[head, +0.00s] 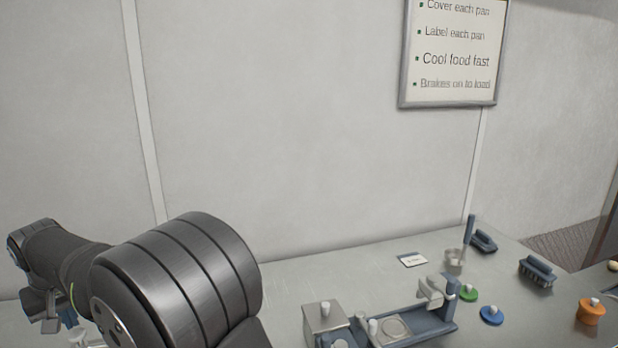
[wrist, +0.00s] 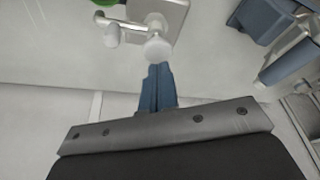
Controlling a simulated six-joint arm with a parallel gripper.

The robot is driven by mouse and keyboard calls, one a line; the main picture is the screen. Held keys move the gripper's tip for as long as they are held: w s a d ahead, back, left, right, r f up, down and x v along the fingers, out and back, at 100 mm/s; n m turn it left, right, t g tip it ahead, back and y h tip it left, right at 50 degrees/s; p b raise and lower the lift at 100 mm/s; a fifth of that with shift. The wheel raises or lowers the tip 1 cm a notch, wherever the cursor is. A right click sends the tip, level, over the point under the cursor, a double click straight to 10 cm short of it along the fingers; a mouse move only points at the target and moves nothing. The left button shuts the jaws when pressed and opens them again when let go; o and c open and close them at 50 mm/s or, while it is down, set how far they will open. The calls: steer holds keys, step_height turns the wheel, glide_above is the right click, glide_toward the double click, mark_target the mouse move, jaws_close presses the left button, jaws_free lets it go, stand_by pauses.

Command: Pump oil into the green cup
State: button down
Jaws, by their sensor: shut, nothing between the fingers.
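My gripper (wrist: 157,72) is shut and empty; its blue fingers point at a white round-topped pump-like part (wrist: 158,47) in the wrist view. The fingertips are very close to that part; I cannot tell whether they touch. White rounded pieces extend from it to the left, over a pale metal plate (wrist: 174,10). A green thing (wrist: 104,2), perhaps the green cup, is cut off by the top edge.
A metal box with a knob (head: 323,320) and a blue tray (head: 440,327) stand at the front middle in the head view. Green (head: 468,294), blue (head: 491,316) and orange (head: 591,312) knobbed pieces lie to the right. A brush (head: 537,270) lies behind them.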

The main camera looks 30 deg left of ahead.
stand_by(0.4)
steer(key=shift+r, duration=2.5)
steer(key=c, duration=2.2)
jaws_free()
